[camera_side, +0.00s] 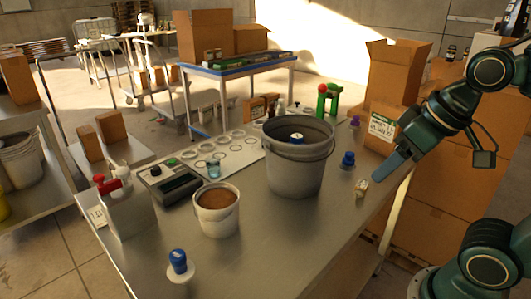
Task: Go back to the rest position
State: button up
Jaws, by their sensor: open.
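My gripper (388,176) shows at the right, above the right edge of the metal table (285,245). It points down and to the left. Its jaws are open and nothing shows between them. A small pale item (361,187) lies on the table just left of the gripper tip, apart from it as far as I can tell. My arm comes in from the right side of the picture.
A large grey bucket (297,175) stands mid-table. A smaller brown-filled bucket (216,218), blue-knobbed pieces (178,262) (347,160) and a scale-like device (170,181) stand around it. Cardboard boxes (455,185) are stacked behind my arm. The table's front is mostly clear.

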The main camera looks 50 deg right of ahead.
jog(key=shift+s+a+f+n, duration=0.2)
jog(key=shift+s+f+n, duration=0.15)
jog(key=shift+s, duration=0.2)
